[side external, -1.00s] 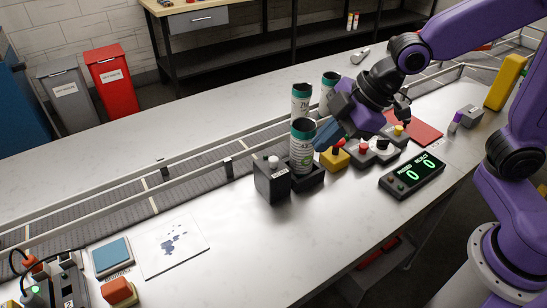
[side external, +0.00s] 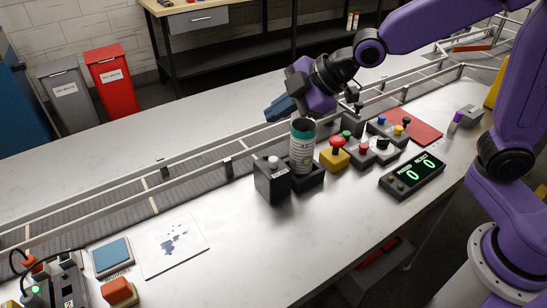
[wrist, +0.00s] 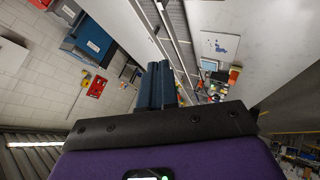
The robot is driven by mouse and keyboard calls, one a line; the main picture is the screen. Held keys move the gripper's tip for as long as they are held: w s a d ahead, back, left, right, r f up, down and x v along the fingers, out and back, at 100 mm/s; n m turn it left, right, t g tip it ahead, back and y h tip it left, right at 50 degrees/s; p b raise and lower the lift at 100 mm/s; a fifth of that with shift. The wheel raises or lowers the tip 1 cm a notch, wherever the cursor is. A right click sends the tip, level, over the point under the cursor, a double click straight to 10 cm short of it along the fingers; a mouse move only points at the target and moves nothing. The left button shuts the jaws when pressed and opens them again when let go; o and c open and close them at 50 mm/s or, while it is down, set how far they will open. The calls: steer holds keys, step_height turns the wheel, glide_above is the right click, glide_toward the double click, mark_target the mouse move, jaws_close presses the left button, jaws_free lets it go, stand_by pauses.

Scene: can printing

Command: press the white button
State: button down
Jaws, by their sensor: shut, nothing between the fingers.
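The white button (side external: 273,159) sits on top of a dark grey box (side external: 271,182) in the middle of the bench in the side view. A can (side external: 302,148) with a teal top stands upright in a black holder right beside that box. My gripper (side external: 272,112) is shut and empty, raised in the air above and behind the button and can, with its blue fingers angled down to the left. It is clear of the button. In the wrist view its dark blue fingers (wrist: 157,80) are together; I cannot make out the button there.
A yellow box with a red button (side external: 336,145) and several small control boxes stand right of the can. The railed conveyor (side external: 190,175) runs behind. The bench to the left of the button box is clear up to a stained sheet (side external: 172,246).

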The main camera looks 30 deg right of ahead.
glide_above(278, 162)
steer(key=shift+f, duration=4.1)
steer(key=shift+f, duration=0.4)
steer(key=shift+f, duration=0.85)
steer(key=shift+r, duration=1.25)
steer(key=shift+r, duration=0.15)
steer(key=shift+r, duration=2.4)
